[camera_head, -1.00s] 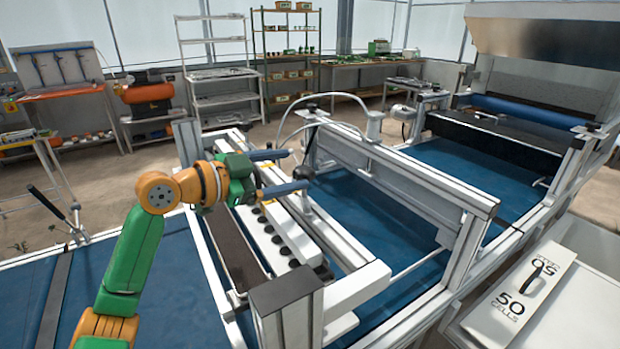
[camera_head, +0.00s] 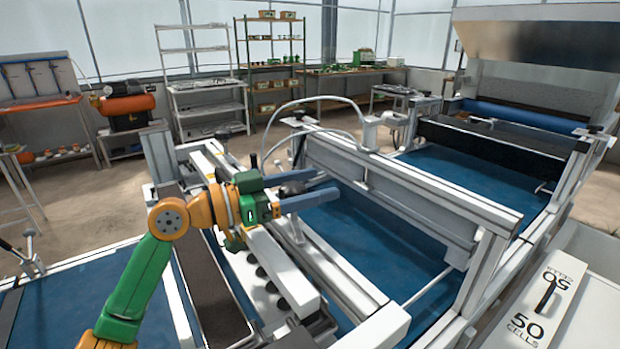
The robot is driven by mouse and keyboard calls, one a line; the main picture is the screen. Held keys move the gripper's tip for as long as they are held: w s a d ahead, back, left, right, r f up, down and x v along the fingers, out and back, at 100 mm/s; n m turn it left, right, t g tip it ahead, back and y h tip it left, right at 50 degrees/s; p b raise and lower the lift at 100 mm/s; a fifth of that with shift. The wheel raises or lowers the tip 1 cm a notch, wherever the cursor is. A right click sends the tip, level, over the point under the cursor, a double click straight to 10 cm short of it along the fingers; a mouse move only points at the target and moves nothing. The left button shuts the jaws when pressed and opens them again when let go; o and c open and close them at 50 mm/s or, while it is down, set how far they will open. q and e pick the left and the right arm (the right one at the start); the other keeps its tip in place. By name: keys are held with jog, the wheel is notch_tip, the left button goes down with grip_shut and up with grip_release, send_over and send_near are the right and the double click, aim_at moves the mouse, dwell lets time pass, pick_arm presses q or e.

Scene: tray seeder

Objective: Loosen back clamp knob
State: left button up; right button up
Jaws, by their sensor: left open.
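My left gripper (camera_head: 310,188) is open over the white seeding head bar (camera_head: 282,275), its two blue-grey fingers pointing right. A dark rounded knob (camera_head: 290,187) shows in the gap between the fingers, partly hidden by them. I cannot tell whether either finger touches it. Another small dark knob (camera_head: 253,160) stands upright farther back, just beyond the gripper. I cannot tell from this view which of the two is the back clamp knob. My right gripper is not in view.
A grey metal gantry beam (camera_head: 400,185) crosses the blue conveyor (camera_head: 340,235) to the right of the fingers. Pale hoses (camera_head: 322,99) arch behind the gripper. A white "50 cells" panel (camera_head: 545,305) lies at the lower right.

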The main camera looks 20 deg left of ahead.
pick_arm(q)
jog(key=shift+s, duration=0.15)
jog(key=c, duration=0.4)
grip_shut()
jog(key=n+t+y+p, duration=0.1)
jog(key=n+y+p, duration=0.1)
jog(key=y, duration=0.1)
jog(key=n+t+y+p, duration=0.1)
jog(key=p, duration=0.1)
jog(key=shift+w+a+r+t+y, duration=0.15)
jog(key=shift+w+a+t+y, duration=0.1)
jog(key=shift+t+y, duration=0.05)
jog(key=shift+a+f+n+t+y+p, duration=0.25)
jog(key=shift+n+t+y+p, duration=0.2)
jog(key=shift+n+y, duration=0.35)
jog(key=shift+o, duration=2)
grip_release()
jog(key=shift+w, duration=0.1)
